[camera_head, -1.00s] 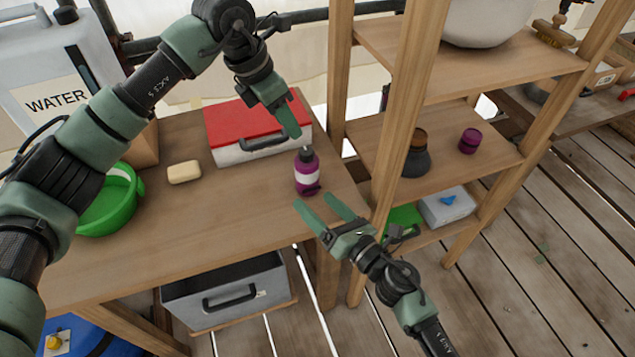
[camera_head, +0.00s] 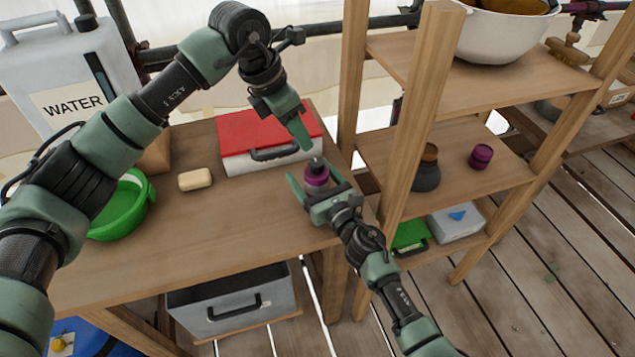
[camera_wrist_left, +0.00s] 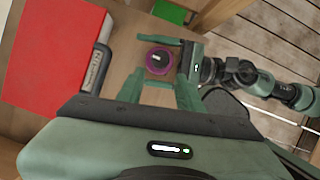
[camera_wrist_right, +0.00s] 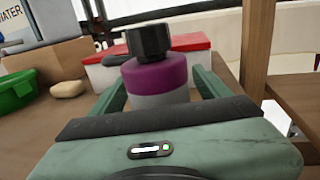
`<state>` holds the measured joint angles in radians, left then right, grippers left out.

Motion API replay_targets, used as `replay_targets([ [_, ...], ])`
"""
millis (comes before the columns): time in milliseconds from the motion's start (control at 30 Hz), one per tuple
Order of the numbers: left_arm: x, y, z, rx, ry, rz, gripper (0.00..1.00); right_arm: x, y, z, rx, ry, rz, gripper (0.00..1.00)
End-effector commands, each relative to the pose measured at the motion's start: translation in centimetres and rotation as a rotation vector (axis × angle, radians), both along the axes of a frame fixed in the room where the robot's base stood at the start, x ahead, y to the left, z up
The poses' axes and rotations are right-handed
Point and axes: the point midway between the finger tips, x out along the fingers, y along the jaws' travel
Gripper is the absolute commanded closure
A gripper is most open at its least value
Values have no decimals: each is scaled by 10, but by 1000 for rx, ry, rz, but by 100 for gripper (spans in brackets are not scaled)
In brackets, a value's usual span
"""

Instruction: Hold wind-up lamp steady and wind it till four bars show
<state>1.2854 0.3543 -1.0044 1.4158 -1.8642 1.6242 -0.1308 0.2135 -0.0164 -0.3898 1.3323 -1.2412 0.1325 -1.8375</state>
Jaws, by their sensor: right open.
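A purple lamp (camera_head: 316,180) with a black top and a pale lower band stands upright near the right edge of the wooden table (camera_head: 220,225). My right gripper (camera_head: 314,187) is open, with its fingers on either side of the lamp. In the right wrist view the lamp (camera_wrist_right: 155,75) stands between those fingers; I cannot tell whether they touch it. My left gripper (camera_head: 303,140) is above the lamp, pointing down. The left wrist view shows its fingers apart, with the lamp's round top (camera_wrist_left: 158,60) below them. No charge bars can be made out.
A white box with a red lid (camera_head: 262,128) is close behind the lamp. A soap bar (camera_head: 195,180), a green bowl (camera_head: 125,212) and a water container (camera_head: 65,75) are to the left. A wooden shelf unit (camera_head: 435,70) rises close on the right.

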Motion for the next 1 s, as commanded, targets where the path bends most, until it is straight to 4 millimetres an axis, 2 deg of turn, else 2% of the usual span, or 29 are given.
replay_targets([
  [300, 0, 0, 0, 0, 0, 0, 64, 3, 2, 0, 1, 0, 0, 23],
  [367, 0, 0, 0, 0, 0, 0, 64, 3, 2, 0, 1, 0, 0, 37],
  [567, 0, 0, 0, 0, 0, 0, 64, 3, 2, 0, 1, 0, 0, 92],
  [600, 0, 0, 0, 0, 0, 0, 58, 3, 1, 0, 1, 0, 0, 96],
  [633, 0, 0, 0, 1, 0, -1, 50, 3, 1, 0, 1, 0, 0, 96],
  [667, 0, -1, 0, 3, 1, -3, 47, 3, 1, 0, 1, 0, 0, 96],
  [1000, 11, -31, 10, 188, 82, -135, 47, 3, 2, 0, 1, 0, 0, 96],
])
